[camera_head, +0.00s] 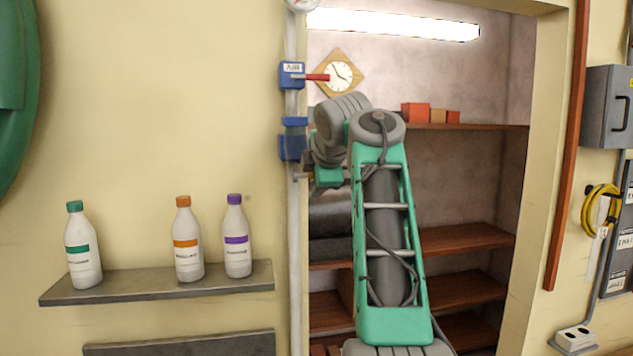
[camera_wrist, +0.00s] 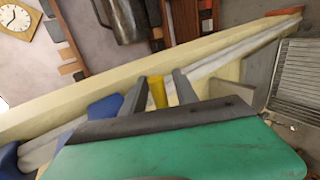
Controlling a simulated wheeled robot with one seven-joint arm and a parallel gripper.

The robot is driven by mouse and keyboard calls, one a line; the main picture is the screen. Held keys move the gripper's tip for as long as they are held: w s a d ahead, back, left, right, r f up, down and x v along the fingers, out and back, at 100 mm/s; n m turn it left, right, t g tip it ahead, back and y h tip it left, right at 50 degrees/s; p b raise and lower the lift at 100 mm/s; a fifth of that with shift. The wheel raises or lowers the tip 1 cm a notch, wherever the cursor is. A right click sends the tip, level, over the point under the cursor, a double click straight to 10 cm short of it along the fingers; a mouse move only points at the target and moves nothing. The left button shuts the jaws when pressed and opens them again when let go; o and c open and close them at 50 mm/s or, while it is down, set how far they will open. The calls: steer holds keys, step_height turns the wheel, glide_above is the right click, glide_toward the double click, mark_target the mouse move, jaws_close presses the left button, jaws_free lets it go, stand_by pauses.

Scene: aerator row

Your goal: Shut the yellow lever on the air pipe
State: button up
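The yellow lever (camera_wrist: 157,92) shows in the wrist view between the two fingers of my gripper (camera_wrist: 160,88). The fingers stand apart, one on each side of it, with a gap at least on the right. I cannot tell whether the left finger touches it. A blue valve body (camera_wrist: 104,108) lies just left of the fingers in that view. In the head view the white vertical air pipe (camera_head: 293,230) carries a lower blue valve (camera_head: 291,147). My gripper (camera_head: 303,172) reaches the pipe just below that valve. The yellow lever is not clearly visible there.
Higher on the pipe is another blue valve (camera_head: 291,75) with a red lever (camera_head: 317,77) pointing right. A wall shelf (camera_head: 150,288) left of the pipe holds three bottles. An alcove with shelves (camera_head: 465,240) opens behind my arm. A grey box (camera_head: 607,107) hangs far right.

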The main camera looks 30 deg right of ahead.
steer(key=shift+r, duration=0.1)
steer(key=p+v, duration=0.2)
steer(key=v, duration=0.5)
steer(key=shift+s, duration=0.35)
